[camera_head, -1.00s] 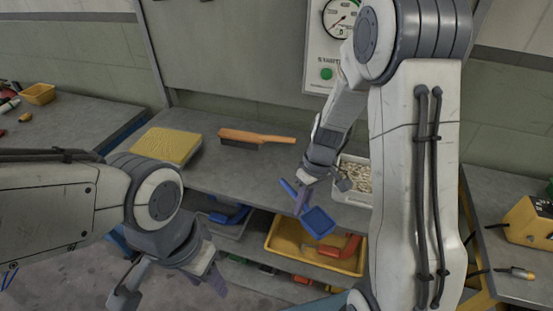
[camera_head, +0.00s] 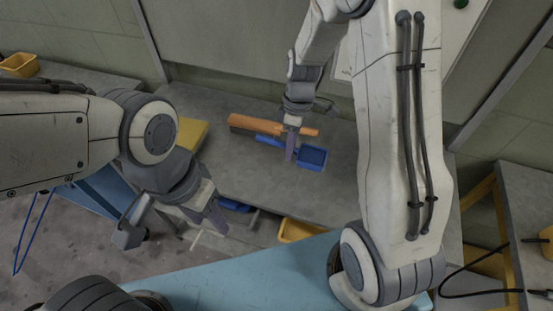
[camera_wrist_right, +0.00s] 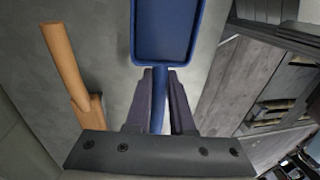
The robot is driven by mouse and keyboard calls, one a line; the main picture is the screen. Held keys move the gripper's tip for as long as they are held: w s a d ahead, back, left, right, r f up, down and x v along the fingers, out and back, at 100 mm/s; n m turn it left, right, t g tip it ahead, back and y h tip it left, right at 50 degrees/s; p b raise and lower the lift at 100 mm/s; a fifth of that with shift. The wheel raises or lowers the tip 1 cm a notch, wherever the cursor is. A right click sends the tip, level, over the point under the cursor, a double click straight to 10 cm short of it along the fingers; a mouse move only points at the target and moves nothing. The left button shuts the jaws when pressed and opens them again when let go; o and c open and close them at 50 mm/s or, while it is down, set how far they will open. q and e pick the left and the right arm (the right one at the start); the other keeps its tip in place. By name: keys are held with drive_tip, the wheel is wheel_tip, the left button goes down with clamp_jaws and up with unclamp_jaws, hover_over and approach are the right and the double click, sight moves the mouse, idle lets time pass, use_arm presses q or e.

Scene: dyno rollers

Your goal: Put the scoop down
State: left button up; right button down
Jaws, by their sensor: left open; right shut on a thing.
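The blue scoop (camera_head: 312,157) is over the grey bench top (camera_head: 240,176), beside the orange-handled brush (camera_head: 262,126). My right gripper (camera_head: 291,152) points down and is shut on the scoop's handle. In the right wrist view, the scoop's pan (camera_wrist_right: 167,30) lies ahead of the right gripper (camera_wrist_right: 160,85), with the handle between its fingers. Whether the scoop touches the bench I cannot tell. My left gripper (camera_head: 174,226) is open and empty, in front of the bench at the left.
The brush also shows left of the scoop in the right wrist view (camera_wrist_right: 62,65). A yellow pad (camera_head: 192,136) lies at the bench's left, partly hidden by my left arm. A yellow bin (camera_head: 300,232) sits below the bench top. The bench front left of the scoop is clear.

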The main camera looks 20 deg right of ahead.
sight(274, 172)
drive_tip(key=a+f, duration=0.1)
drive_tip(key=w+a+f, duration=0.1)
drive_tip(key=a, duration=0.1)
drive_tip(key=shift+a+f, duration=0.1)
drive_tip(key=shift+a, duration=0.2)
wheel_tip(274, 172, down, 4)
drive_tip(key=shift+a+r+p, duration=0.1)
drive_tip(key=shift+a+p, duration=0.05)
drive_tip(key=shift+p, duration=0.5)
drive_tip(key=shift+f, duration=0.2)
drive_tip(key=shift+f, duration=0.25)
drive_tip(key=c, duration=0.8)
unclamp_jaws()
drive_tip(key=shift+r, duration=0.1)
